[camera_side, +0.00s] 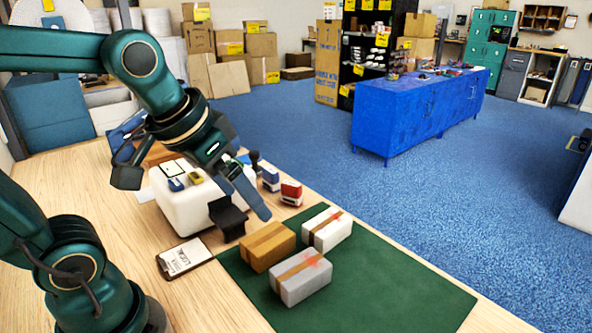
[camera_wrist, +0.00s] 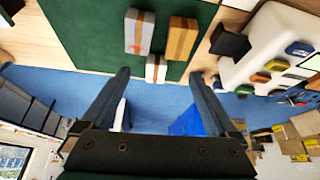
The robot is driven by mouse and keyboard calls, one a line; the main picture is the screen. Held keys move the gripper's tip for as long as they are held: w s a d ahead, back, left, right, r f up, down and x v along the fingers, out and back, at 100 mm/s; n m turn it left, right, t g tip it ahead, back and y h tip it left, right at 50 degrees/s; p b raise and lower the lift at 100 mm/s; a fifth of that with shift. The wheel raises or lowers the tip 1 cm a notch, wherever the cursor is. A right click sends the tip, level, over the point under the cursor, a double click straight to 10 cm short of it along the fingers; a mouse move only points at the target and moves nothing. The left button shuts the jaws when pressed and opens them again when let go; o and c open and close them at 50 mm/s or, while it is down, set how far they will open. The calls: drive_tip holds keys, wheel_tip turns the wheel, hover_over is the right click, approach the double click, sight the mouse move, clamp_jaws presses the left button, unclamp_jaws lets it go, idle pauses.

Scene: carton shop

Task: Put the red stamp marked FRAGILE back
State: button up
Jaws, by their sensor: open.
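A red stamp (camera_side: 291,192) with a white band stands upright on the wooden table, beside a blue stamp (camera_side: 270,179). Its marking is too small to read. A white block (camera_side: 185,211) to the left carries small blue and yellow items on top. My gripper (camera_side: 256,205) is in the air between the block and the stamps, apart from the red stamp in the picture. In the wrist view my gripper (camera_wrist: 160,75) has its two fingers spread with nothing held. Small coloured items sit at that view's right; I cannot tell for sure which is the red stamp.
A green mat (camera_side: 365,285) holds a brown parcel (camera_side: 267,246), a white parcel (camera_side: 327,228) and a grey parcel (camera_side: 300,278); the last two bear red marks. A black object (camera_side: 228,218) stands by the block. A clipboard (camera_side: 185,258) lies in front. The mat's right side is clear.

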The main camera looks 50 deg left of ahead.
drive_tip(key=s+d+f+m, duration=0.1)
drive_tip(key=s+d+f, duration=0.1)
drive_tip(key=s, duration=0.3)
drive_tip(key=shift+s+f, duration=0.2)
idle(1.0)
